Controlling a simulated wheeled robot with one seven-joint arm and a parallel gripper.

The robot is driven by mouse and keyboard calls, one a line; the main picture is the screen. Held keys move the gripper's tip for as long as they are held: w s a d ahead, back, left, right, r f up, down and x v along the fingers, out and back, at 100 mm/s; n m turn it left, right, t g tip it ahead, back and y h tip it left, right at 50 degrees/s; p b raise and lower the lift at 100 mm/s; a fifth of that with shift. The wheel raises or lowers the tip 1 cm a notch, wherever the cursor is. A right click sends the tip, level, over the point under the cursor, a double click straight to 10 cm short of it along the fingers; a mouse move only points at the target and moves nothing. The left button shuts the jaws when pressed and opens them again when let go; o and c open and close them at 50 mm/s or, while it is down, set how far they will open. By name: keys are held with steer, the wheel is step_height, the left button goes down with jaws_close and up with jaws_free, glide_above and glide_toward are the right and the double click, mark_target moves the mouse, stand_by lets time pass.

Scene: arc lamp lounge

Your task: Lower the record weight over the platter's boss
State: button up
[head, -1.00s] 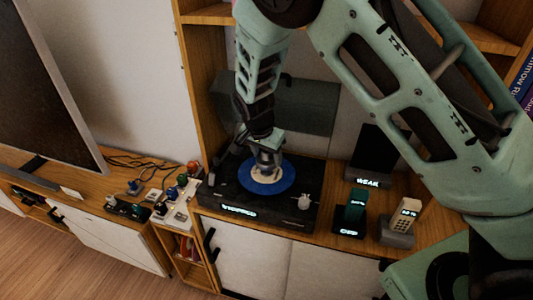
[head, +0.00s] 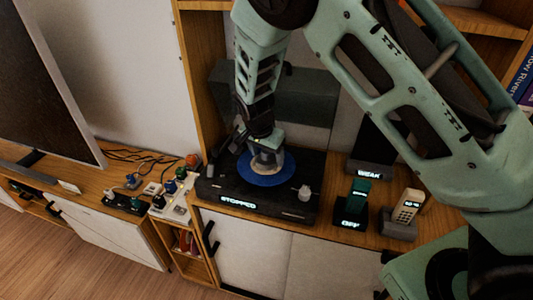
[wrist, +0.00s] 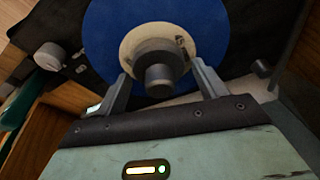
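The record weight (wrist: 158,76), a dark grey stepped cylinder, stands at the middle of the turntable's platter in the wrist view. The platter carries a blue disc (wrist: 100,32) with a cream centre (wrist: 130,46); the disc also shows in the head view (head: 284,174). The boss is hidden beneath the weight, so I cannot tell how it is seated. My gripper (wrist: 161,70) has one finger on each side of the weight, with visible gaps, so it is open. In the head view my gripper (head: 266,150) is low over the platter.
The black turntable (head: 290,208) reads STOPPED and has a pale knob (head: 304,192). To its right are a dock reading OFF (head: 350,222), a handset (head: 408,205) and a sign reading WEAK (head: 369,174). Small coloured items (head: 175,190) crowd the left.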

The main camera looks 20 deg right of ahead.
steer(key=shift+o, duration=0.6)
steer(key=b+v, duration=0.2)
steer(key=v, duration=1.5)
steer(key=s+a+f+n+g+y, duration=0.1)
steer(key=s+n, duration=0.8)
steer(key=s, duration=0.6)
steer(key=s+a+n+g+y, duration=0.1)
steer(key=s+n+y, duration=0.1)
steer(key=s+n, duration=0.7)
steer(key=s, duration=0.6)
steer(key=shift+s+a+f, duration=0.3)
steer(key=shift+a+f, duration=0.1)
